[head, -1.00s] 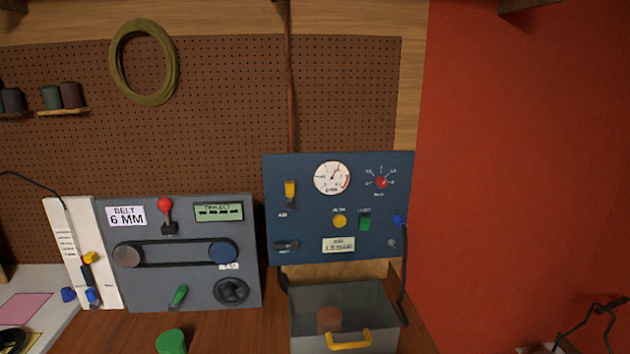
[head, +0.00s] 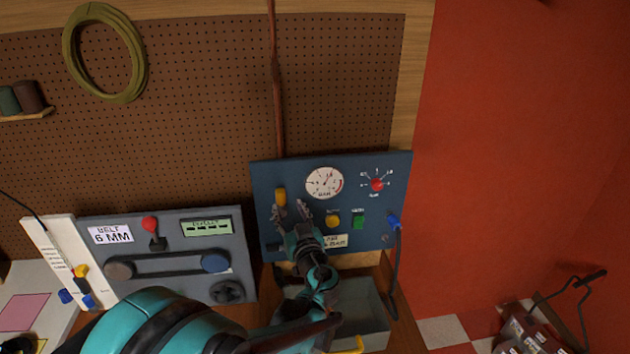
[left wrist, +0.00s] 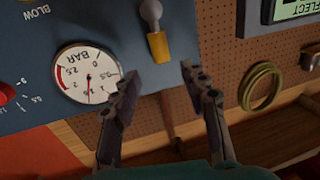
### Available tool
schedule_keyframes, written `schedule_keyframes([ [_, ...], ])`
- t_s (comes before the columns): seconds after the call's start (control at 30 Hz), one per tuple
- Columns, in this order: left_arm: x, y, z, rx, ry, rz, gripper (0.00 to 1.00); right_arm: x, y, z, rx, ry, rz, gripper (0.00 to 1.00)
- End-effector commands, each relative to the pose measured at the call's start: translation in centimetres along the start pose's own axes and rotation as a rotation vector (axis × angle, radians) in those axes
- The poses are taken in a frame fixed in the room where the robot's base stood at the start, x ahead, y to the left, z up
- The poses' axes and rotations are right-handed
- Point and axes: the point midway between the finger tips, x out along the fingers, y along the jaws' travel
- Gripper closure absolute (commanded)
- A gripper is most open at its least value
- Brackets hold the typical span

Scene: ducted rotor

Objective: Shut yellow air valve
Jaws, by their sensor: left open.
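The yellow air valve (head: 280,196) is on the upper left of the blue panel. Its yellow handle stands upright in the head view. In the left wrist view, which is turned over, the handle (left wrist: 158,46) hangs down from a grey pivot, pointing toward the gap between my fingers. My left gripper (head: 291,211) is open and empty, in front of the panel just below and right of the handle in the head view. In the left wrist view its two fingers (left wrist: 162,78) are spread apart, with the handle beyond the gap. My right gripper is not in view.
The blue panel (head: 265,170) also carries a pressure gauge (head: 324,183), a red knob (head: 377,184), a yellow button (head: 333,220) and a green switch (head: 358,221). A grey belt panel (head: 185,285) stands to the left. An open grey bin (head: 372,325) sits below, partly behind my arm.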

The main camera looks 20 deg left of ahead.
Motion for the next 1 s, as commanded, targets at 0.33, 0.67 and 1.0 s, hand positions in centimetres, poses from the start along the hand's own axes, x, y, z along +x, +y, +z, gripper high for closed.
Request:
schedule_keyframes([
  [0.33, 5.2, -0.1, 0.1, -0.001, 0.001, -0.003, 0.56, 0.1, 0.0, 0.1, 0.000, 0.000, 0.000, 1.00],
  [0.67, 7.6, -0.1, 0.1, -0.001, 0.000, -0.001, 0.56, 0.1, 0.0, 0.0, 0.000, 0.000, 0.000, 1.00],
  [1.0, 7.5, 0.0, 0.1, -0.001, 0.000, 0.000, 0.98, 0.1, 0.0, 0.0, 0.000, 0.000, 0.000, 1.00],
])
